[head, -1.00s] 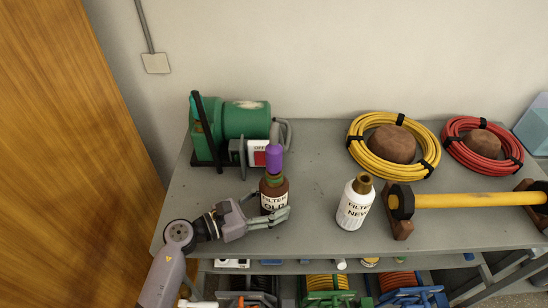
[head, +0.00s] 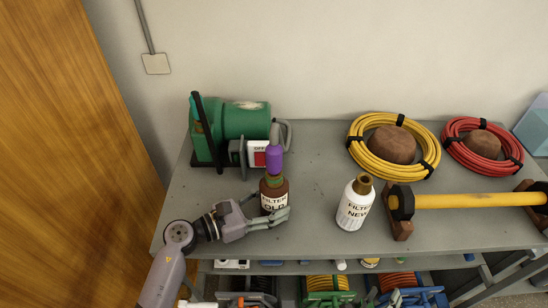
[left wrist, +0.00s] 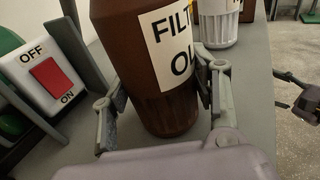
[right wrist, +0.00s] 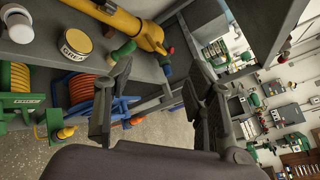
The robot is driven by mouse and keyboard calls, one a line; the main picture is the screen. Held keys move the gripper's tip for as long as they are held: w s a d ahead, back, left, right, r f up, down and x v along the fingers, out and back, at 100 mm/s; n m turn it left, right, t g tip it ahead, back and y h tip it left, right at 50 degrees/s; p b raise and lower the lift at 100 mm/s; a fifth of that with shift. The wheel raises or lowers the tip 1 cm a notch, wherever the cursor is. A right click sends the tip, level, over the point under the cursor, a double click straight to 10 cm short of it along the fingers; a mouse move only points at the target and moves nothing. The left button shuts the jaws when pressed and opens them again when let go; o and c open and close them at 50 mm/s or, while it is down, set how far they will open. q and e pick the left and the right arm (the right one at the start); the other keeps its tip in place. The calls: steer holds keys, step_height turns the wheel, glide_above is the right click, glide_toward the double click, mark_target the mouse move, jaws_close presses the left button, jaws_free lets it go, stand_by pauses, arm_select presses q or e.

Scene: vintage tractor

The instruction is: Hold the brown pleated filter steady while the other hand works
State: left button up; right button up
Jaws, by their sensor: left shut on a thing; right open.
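The brown pleated filter (head: 273,197), labelled "FILTER OLD", stands upright on the grey bench top. My left gripper (head: 270,211) is shut on its lower body. In the left wrist view the brown filter (left wrist: 165,100) shows close up between the two fingers, its pleated lower part visible and its top cut off. A purple piece (head: 274,159) with a grey end sits above the filter's neck. The white filter (head: 355,204), labelled "FILTER NEW", stands apart to the right. My right gripper (right wrist: 157,85) is open and empty, fingers wide apart, beside the shelves.
A green machine (head: 235,125) with an ON/OFF switch stands behind the brown filter. A yellow coil (head: 358,157), a red coil (head: 460,157) and a yellow-handled hammer (head: 465,200) on wooden blocks occupy the right side. The bench between the two filters is clear.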

steer(key=a+r+n+t+h, duration=0.25)
steer(key=a+r+t, duration=0.3)
steer(key=r, duration=0.55)
steer(key=a+r+n+t+h, duration=0.1)
steer(key=a+r+n+t, duration=0.4)
steer(key=r, duration=0.7)
arm_select(q)
steer(key=shift+a, duration=0.1)
arm_select(e)
steer(key=m+g+y, duration=0.5)
steer(key=m+y, duration=0.5)
glide_toward(272, 164)
steer(key=x, duration=1.2)
jaws_close()
